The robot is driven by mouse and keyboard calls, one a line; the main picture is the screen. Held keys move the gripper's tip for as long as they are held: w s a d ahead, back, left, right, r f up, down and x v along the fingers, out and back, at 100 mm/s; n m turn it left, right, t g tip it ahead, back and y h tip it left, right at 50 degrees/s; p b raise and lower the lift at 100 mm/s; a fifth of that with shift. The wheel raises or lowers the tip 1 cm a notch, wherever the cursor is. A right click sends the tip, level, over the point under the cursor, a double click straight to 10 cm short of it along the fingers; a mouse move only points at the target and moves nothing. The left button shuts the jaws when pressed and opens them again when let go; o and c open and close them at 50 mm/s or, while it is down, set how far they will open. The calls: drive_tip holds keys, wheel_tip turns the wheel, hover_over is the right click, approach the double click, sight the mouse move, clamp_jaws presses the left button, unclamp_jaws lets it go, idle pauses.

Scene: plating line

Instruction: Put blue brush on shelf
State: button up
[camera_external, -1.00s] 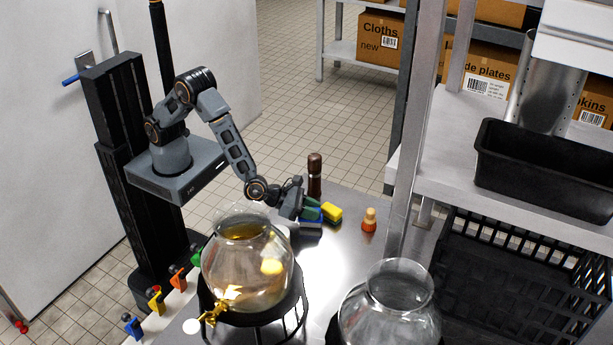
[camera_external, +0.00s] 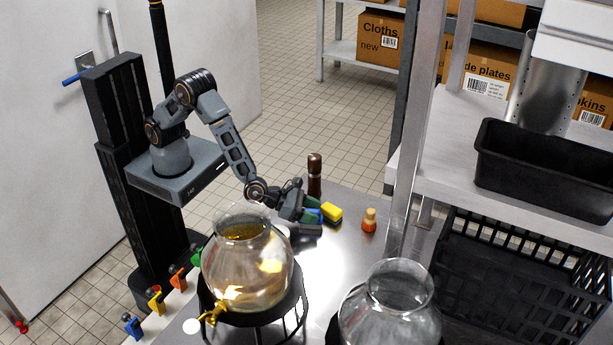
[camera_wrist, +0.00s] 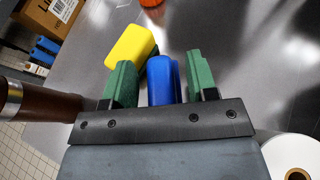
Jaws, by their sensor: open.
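The blue brush (camera_wrist: 160,80) lies between the two green fingers of my gripper (camera_wrist: 161,72) in the wrist view, with a narrow gap showing on both sides. The gripper is open around it and low over the steel table. In the external view, my gripper (camera_external: 314,217) is at the far part of the table, and only a small patch of the blue brush (camera_external: 314,212) shows; the rest is hidden by the gripper. The shelf (camera_external: 458,135) stands at the right, with a black bin (camera_external: 540,185) on it.
A yellow sponge (camera_external: 332,212) lies just beyond the gripper. A brown mill (camera_external: 315,172) stands close on the left in the wrist view (camera_wrist: 40,103). An orange cork-topped bottle (camera_external: 369,221) stands to the right. Glass dispensers (camera_external: 245,265) (camera_external: 390,305) stand nearer. A shelf post rises beside the table.

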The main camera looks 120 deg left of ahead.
drive_tip(key=shift+r, duration=0.15)
drive_tip(key=shift+r+p, duration=0.15)
drive_tip(key=shift+p, duration=0.2)
drive_tip(key=s+d+r+m+h+b, duration=0.4)
drive_tip(key=s+d+r+m+h, duration=0.15)
drive_tip(key=s+r+m, duration=0.6)
drive_tip(key=s+a+m+g+h, duration=0.1)
drive_tip(key=s+a+m+g, duration=0.1)
drive_tip(key=s+m, duration=0.6)
drive_tip(key=s+a+m+g, duration=0.1)
drive_tip(key=s+m+g, duration=0.3)
drive_tip(key=m, duration=1)
drive_tip(key=s, duration=0.3)
drive_tip(key=shift+s+a+r+h, duration=0.25)
drive_tip(key=shift+s+a+h, duration=0.1)
drive_tip(key=shift+s, duration=0.05)
drive_tip(key=shift+o, duration=1.2)
drive_tip(key=s+a+m+g+y, duration=0.1)
drive_tip(key=s+a+m+g, duration=0.1)
drive_tip(key=s+a+m, duration=0.2)
drive_tip(key=s+m, duration=0.3)
drive_tip(key=shift+s+f+y, duration=0.2)
drive_tip(key=shift+y, duration=0.2)
drive_tip(key=shift+a+g, duration=0.1)
drive_tip(key=shift+g, duration=0.2)
